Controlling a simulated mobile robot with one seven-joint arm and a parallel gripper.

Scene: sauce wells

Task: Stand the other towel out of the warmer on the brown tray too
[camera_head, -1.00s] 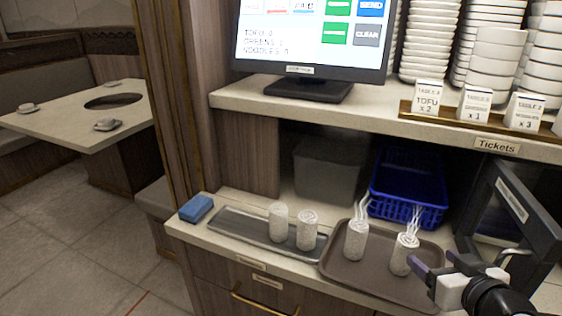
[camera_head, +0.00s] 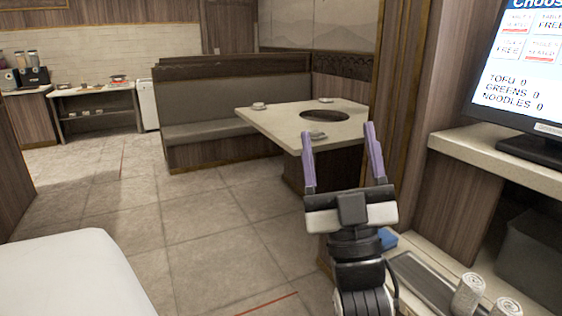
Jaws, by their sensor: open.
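My gripper (camera_head: 342,160) is open and empty, with its purple fingers pointing up in front of the dining table and the aisle. Two white rolled towels stand at the bottom right: one towel (camera_head: 467,294) and another towel (camera_head: 506,307), cut by the frame edge. They stand at the grey metal tray (camera_head: 425,287) on the counter, apart from my gripper. The brown tray and the warmer are out of view now.
A blue sponge-like block (camera_head: 388,239) lies on the counter behind my gripper. An order screen (camera_head: 520,75) stands on the shelf at right. A dining table (camera_head: 285,122) with cups and a bench (camera_head: 230,110) are beyond. The tiled floor (camera_head: 190,225) at left is clear.

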